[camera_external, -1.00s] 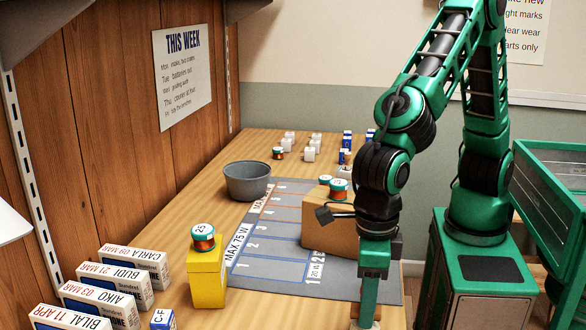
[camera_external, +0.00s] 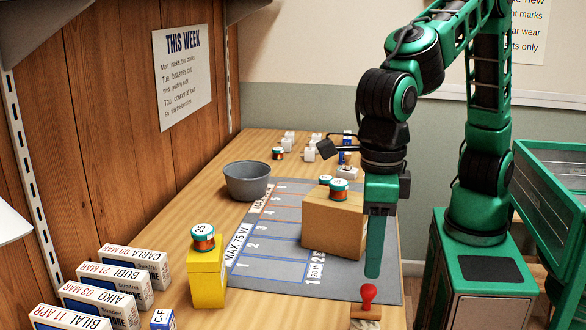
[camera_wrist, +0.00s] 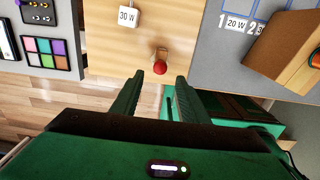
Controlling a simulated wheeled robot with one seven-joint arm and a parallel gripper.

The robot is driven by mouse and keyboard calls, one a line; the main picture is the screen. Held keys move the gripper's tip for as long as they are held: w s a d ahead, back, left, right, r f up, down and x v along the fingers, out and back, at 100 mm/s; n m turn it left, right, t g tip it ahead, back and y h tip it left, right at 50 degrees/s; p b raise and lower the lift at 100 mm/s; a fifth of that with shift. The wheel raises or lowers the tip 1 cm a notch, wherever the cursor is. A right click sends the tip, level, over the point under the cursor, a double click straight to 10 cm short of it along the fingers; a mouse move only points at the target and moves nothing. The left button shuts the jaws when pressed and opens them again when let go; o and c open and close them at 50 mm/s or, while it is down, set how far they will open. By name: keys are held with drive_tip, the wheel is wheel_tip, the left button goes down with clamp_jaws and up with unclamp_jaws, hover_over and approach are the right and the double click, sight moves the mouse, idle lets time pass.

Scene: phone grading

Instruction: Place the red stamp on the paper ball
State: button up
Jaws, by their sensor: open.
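The red stamp has a round red knob (camera_external: 367,295) on a wooden base (camera_external: 366,324) and stands upright on the table near its front edge. In the wrist view its red knob (camera_wrist: 160,67) lies just beyond the fingertips, roughly midway between them. My gripper (camera_external: 373,272) points down above the stamp, apart from it. In the wrist view the gripper (camera_wrist: 160,84) has its two fingers spread with nothing between them. I cannot make out a paper ball in either view.
A cardboard box (camera_external: 333,222) with small reels on top stands on the grey mat (camera_external: 268,276), close beside my gripper. A grey bowl (camera_external: 247,182), a yellow block (camera_external: 206,280) and labelled boxes stand further left. A white 30 W block (camera_wrist: 128,14) is near the stamp.

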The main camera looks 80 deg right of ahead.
drive_tip(key=shift+r, duration=0.65)
drive_tip(key=w+d+r+m, duration=0.1)
drive_tip(key=w+d+m, duration=0.2)
drive_tip(key=d+m, duration=0.5)
drive_tip(key=w+d+r+m, duration=0.1)
drive_tip(key=w+d+m, duration=0.25)
drive_tip(key=d, duration=0.75)
drive_tip(key=s+d+m, duration=0.1)
drive_tip(key=d+m, duration=0.9)
drive_tip(key=d, duration=0.6)
drive_tip(key=s+d+f+m, duration=0.3)
drive_tip(key=s+d+m, duration=1.6)
drive_tip(key=m, duration=0.2)
drive_tip(key=shift+d+f, duration=0.15)
drive_tip(key=shift+d, duration=0.05)
